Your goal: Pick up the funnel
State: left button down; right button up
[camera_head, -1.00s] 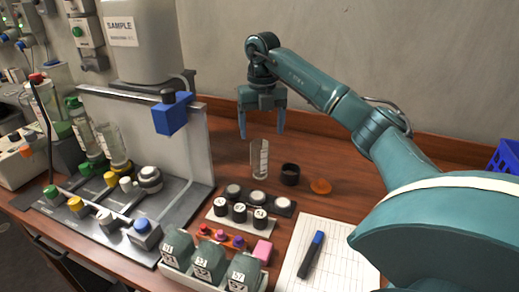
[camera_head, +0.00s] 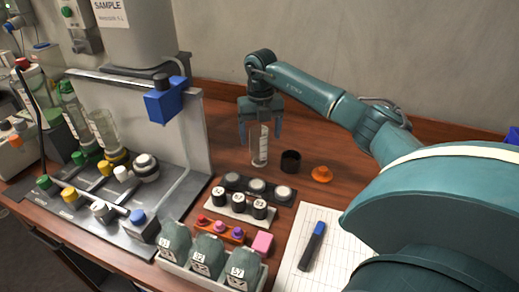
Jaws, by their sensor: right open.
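A small orange piece (camera_head: 322,174), which looks like the funnel, lies on the wooden table right of a short black cup (camera_head: 290,161). My right gripper (camera_head: 260,143) points down with its fingers apart. A clear measuring cylinder (camera_head: 260,155) with a white scale stands upright, and its upper part shows between the fingers. I cannot tell whether the fingers touch it. The gripper is left of the orange piece and apart from it. My left gripper is not in view.
Racks of small vials (camera_head: 257,189) stand in front of the cylinder. A white tray of green bottles (camera_head: 202,255), a pink block (camera_head: 263,243) and a sheet with a marker (camera_head: 312,246) are nearer. A valve panel (camera_head: 113,205) and a blue block (camera_head: 166,104) fill the left.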

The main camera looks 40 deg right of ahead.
jog(key=f, duration=0.4)
jog(key=shift+w+d+f, duration=0.1)
jog(key=shift+w+d, duration=0.05)
jog(key=shift+w, duration=0.15)
jog(key=shift+c, duration=0.4)
jog(key=c, duration=1)
